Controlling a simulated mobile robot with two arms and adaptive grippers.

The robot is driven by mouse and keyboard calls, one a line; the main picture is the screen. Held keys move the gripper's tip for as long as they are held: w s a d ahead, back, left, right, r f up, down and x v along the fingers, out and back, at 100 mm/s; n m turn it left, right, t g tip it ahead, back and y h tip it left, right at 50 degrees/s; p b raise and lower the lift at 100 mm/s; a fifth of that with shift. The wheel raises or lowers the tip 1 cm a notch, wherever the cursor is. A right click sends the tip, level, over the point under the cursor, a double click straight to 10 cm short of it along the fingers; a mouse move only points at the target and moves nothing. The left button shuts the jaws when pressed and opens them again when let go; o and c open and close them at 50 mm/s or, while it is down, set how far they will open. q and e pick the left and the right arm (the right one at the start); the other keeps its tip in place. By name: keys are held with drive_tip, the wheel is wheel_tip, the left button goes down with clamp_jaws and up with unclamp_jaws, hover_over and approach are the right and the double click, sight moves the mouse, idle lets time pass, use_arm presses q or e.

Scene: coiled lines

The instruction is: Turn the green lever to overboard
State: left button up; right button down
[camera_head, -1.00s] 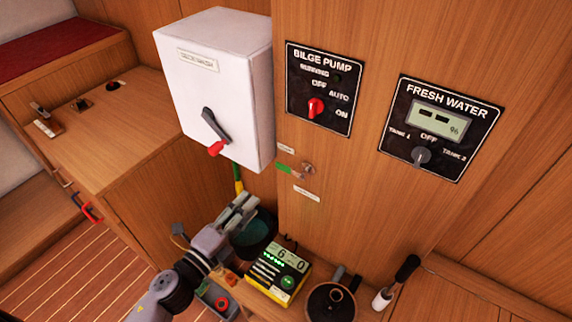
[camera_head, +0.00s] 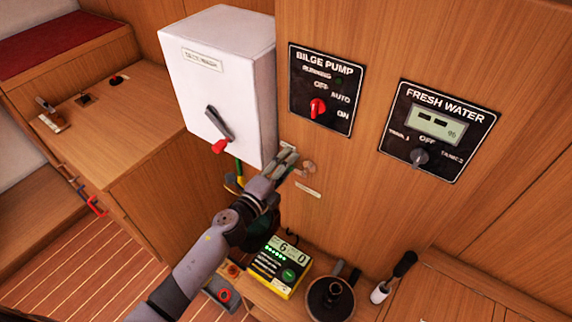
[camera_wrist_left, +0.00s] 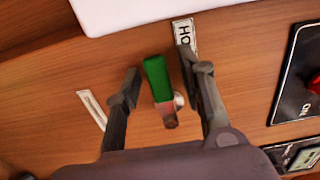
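The green lever (camera_wrist_left: 157,80) shows in the left wrist view, on a brass-coloured valve body on the wooden panel. My left gripper (camera_wrist_left: 163,82) is open, with one finger on each side of the lever and gaps to both. In the head view my left gripper (camera_head: 287,160) is at the valve and hides the green lever; only the round metal end of the valve (camera_head: 308,167) shows beside it. One label (camera_wrist_left: 184,38) by the lever is partly covered by a finger; another label (camera_wrist_left: 92,108) is too blurred to read. My right gripper is not in view.
A white box (camera_head: 222,85) with a red-tipped handle hangs just above and left of the valve. The bilge pump panel (camera_head: 321,90) and fresh water panel (camera_head: 437,130) are to the right. A yellow-black device (camera_head: 279,268) and a dark pot (camera_head: 330,298) stand below.

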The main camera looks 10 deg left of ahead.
use_arm(q)
drive_tip(key=shift+c, duration=0.6)
clamp_jaws()
idle(0.3)
